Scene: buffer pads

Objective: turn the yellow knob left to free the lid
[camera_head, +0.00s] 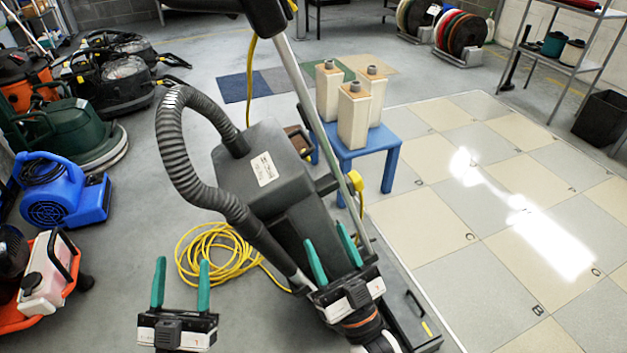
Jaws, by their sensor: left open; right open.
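A dark grey floor machine with a boxy tank (285,190) stands in the middle, with a ribbed hose (178,150) curving from its top. A small yellow part (355,181) sits beside its metal pole; I cannot tell whether it is the knob. I cannot make out the lid's edge. My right gripper (326,238) is open, in front of the machine's lower body in the picture, below and left of the yellow part. I cannot tell whether it touches anything. My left gripper (181,264) is open and empty, left of the machine, over the floor.
A coiled yellow cable (215,262) lies on the floor left of the machine. A blue stool (375,142) with white containers (354,115) stands behind it. A blue blower (58,192) and other machines line the left. Checkered floor tiles (470,210) are clear at right.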

